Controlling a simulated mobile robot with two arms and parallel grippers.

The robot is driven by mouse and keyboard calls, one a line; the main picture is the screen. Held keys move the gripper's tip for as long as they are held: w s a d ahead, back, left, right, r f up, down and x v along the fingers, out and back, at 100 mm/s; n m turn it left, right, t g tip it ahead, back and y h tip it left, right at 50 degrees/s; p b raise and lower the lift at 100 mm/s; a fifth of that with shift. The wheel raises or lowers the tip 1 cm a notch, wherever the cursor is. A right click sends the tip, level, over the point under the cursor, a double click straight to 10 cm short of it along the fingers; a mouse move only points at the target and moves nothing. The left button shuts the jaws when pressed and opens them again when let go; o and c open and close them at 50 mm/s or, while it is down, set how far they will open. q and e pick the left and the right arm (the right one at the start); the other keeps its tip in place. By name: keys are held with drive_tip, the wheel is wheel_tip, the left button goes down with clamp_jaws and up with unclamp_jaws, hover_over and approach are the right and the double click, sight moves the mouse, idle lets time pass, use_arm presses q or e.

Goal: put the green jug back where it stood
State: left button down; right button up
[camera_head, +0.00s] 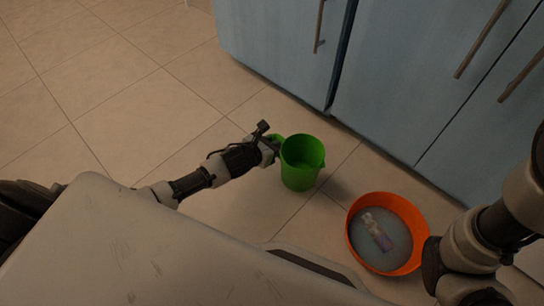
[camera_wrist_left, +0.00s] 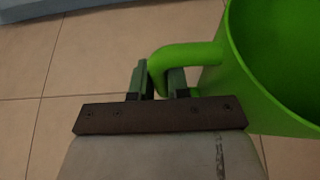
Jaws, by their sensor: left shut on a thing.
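The green jug (camera_head: 302,163) is upright with its open mouth facing up, left of an orange basin. My left gripper (camera_head: 274,143) reaches it from the left and is shut on its handle. In the left wrist view the fingers (camera_wrist_left: 160,82) sit on either side of the green handle (camera_wrist_left: 188,54), and the jug's wall (camera_wrist_left: 250,85) fills the right side. I cannot tell whether the jug's base touches the floor. My right arm shows at the right edge, but its gripper is not visible.
The orange basin (camera_head: 417,223) stands on the tiled floor, with grey contents and a small pale and purple item (camera_head: 378,232) in it. Blue cabinets (camera_head: 400,80) with bar handles line the back. Bare floor (camera_head: 130,90) lies open at the left.

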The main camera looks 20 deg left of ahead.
use_arm(q)
drive_tip(key=f+b, duration=0.2)
drive_tip(key=f, duration=0.1)
drive_tip(key=f+b, duration=0.1)
drive_tip(key=b, duration=0.1)
drive_tip(key=shift+a+f, duration=0.2)
drive_tip(key=shift+a, duration=0.2)
drive_tip(key=shift+f, duration=0.1)
drive_tip(key=c, duration=1.1)
unclamp_jaws()
